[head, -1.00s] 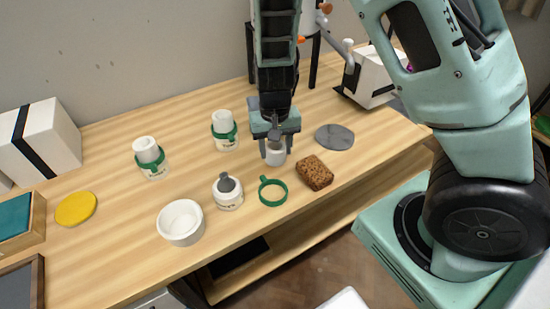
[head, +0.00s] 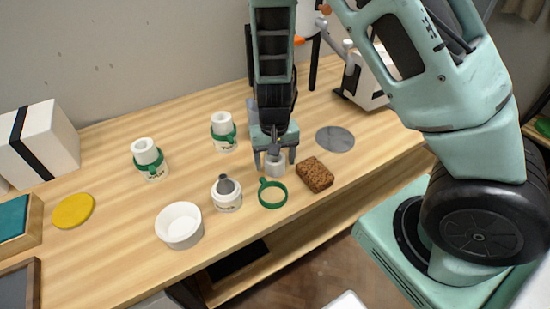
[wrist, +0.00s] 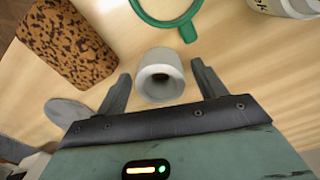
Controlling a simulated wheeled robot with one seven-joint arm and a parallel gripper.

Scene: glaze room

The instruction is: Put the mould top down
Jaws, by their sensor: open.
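The mould top is a small whitish cylinder with a hole in its end (head: 275,168). It stands on the wooden bench, left of the brown sponge and behind the green ring. My gripper (head: 275,158) points down over it with the fingers apart, one on each side. In the wrist view the mould top (wrist: 160,72) sits between the open fingers (wrist: 163,88), with a gap on both sides. A white mould (head: 228,198) with a grey funnel (head: 226,185) in it and no green band stands to the front left.
The green ring (head: 272,204) and the speckled sponge (head: 316,174) lie close by. Two green-banded moulds (head: 150,158) (head: 224,131) stand left, a white bowl (head: 180,225) in front. A grey disc (head: 335,139) lies behind the sponge. Bare bench (head: 120,215) shows at left.

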